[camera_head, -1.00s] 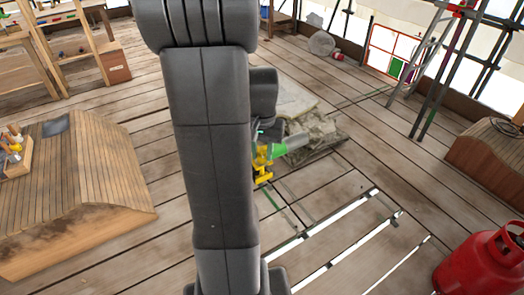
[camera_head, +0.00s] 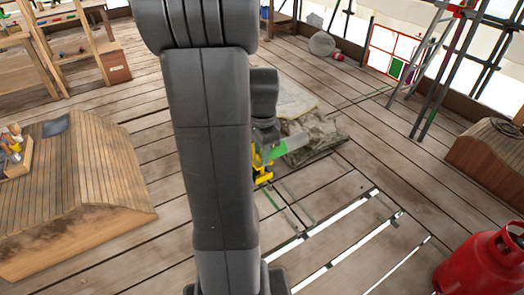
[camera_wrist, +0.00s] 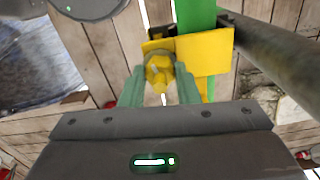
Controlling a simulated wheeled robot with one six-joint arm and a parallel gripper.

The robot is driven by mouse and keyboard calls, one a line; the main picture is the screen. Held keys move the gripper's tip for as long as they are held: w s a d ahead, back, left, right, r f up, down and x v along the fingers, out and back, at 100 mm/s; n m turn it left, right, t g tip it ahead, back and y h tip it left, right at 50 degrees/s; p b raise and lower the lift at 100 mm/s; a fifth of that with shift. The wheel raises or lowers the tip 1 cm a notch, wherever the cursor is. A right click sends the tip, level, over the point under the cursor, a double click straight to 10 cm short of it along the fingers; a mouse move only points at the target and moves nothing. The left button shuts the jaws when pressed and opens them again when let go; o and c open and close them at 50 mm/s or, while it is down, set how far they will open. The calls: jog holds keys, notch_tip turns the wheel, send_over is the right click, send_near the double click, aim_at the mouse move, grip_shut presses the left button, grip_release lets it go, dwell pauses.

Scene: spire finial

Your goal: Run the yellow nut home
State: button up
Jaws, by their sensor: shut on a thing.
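The yellow nut (camera_wrist: 158,68) is in the middle of the wrist view, with a small pale tip showing below it. My gripper (camera_wrist: 160,85) has its two grey-green fingers on either side of the nut and is shut on it. A yellow clamp piece (camera_wrist: 205,52) sits beside and behind the nut, against a green bar (camera_wrist: 196,15). In the head view the yellow clamp (camera_head: 262,172) and the green part (camera_head: 278,150) show just right of my arm, which hides much of them. The nut's thread is not clear to see.
A grey tube (camera_wrist: 275,55) runs close to the right of my gripper. A rumpled grey-green cloth or sack (camera_head: 318,138) lies behind the clamp. A red gas cylinder (camera_head: 485,268) stands at the front right. A wooden sloped block (camera_head: 75,205) is at the left. Gaps open in the plank floor.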

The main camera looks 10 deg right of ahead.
jog(key=shift+m, duration=1.6)
jog(key=o, duration=1)
jog(key=shift+c, duration=0.2)
jog(key=shift+r, duration=0.1)
notch_tip(320, 180, up, 14)
jog(key=shift+d+f, duration=0.1)
jog(key=shift+f, duration=0.15)
notch_tip(320, 180, down, 14)
jog(key=shift+r, duration=0.15)
